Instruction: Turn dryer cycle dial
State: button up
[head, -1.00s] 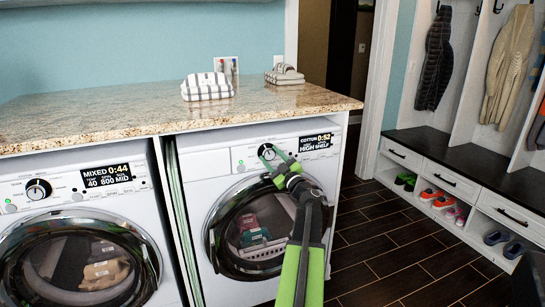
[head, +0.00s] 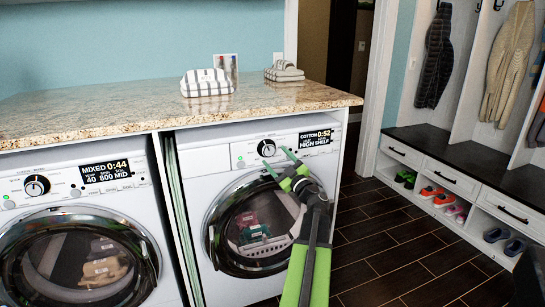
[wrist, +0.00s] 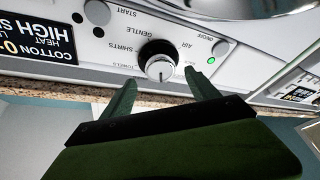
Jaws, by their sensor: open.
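The dryer's cycle dial (head: 266,147) is a round black knob with a silver face on the white panel of the right-hand machine (head: 190,161). My gripper (head: 275,158) is open and empty, just below and right of the dial, apart from it in the head view. In the upside-down wrist view the dial (wrist: 158,55) lies just beyond and between the fingertips (wrist: 160,80). Its light pointer mark faces the picture's bottom. Labels such as TOWELS, SHIRTS, GENTLE and AIR ring it. A finger partly covers one label.
The display (head: 315,139) reads COTTON 0:52. A washer (head: 22,218) with its own dial (head: 37,186) stands to the left. The granite counter (head: 110,105) overhangs both machines and holds folded striped towels (head: 207,83). A shoe bench (head: 462,165) stands right; dark floor (head: 385,240) lies between.

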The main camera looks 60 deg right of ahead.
jog(key=b+v, duration=0.3)
jog(key=v, duration=1)
jog(key=shift+s, duration=0.3)
jog(key=shift+a+f, duration=0.1)
